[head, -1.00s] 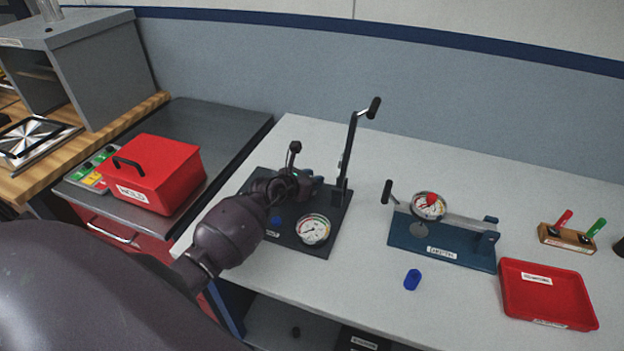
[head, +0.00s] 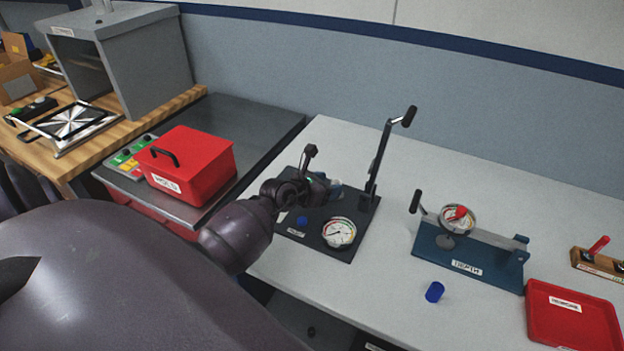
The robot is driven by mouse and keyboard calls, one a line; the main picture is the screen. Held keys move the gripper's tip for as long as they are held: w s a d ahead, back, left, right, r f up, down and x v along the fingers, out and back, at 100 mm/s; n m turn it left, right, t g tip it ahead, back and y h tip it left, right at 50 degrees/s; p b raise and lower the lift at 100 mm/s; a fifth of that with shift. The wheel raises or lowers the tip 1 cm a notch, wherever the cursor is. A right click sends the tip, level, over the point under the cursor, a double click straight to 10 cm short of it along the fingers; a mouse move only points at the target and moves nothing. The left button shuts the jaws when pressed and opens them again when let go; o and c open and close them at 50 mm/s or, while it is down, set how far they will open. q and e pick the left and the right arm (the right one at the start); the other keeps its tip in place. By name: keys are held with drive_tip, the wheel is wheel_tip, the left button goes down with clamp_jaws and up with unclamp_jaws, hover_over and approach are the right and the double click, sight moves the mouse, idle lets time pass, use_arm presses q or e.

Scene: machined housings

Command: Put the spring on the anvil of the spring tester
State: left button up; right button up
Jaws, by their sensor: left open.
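The spring tester (head: 350,255) is a black base with an upright lever post (head: 380,160) and a round dial (head: 339,232). A small blue piece (head: 302,221) stands on its base left of the dial; I cannot tell what it is. My left gripper (head: 332,187) is over the rear of the base, close to the post, and is open. A small grey-blue shape shows at its fingertips, too small to identify. I cannot make out the spring or the anvil for sure; the gripper and wrist cover that part. My right gripper is not in view.
A blue depth gauge stand (head: 468,262), a blue cylinder (head: 434,292) and a red tray (head: 572,318) are on the table to the right. A red lidded box (head: 190,165) stands on the dark cabinet at left. Table between tester and gauge stand is clear.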

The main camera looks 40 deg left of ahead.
use_arm(q)
drive_tip(key=v, duration=0.5)
drive_tip(key=shift+s, duration=0.2)
drive_tip(key=shift+s+a+r, duration=0.1)
drive_tip(key=shift+s+r, duration=0.1)
drive_tip(key=shift+s, duration=0.2)
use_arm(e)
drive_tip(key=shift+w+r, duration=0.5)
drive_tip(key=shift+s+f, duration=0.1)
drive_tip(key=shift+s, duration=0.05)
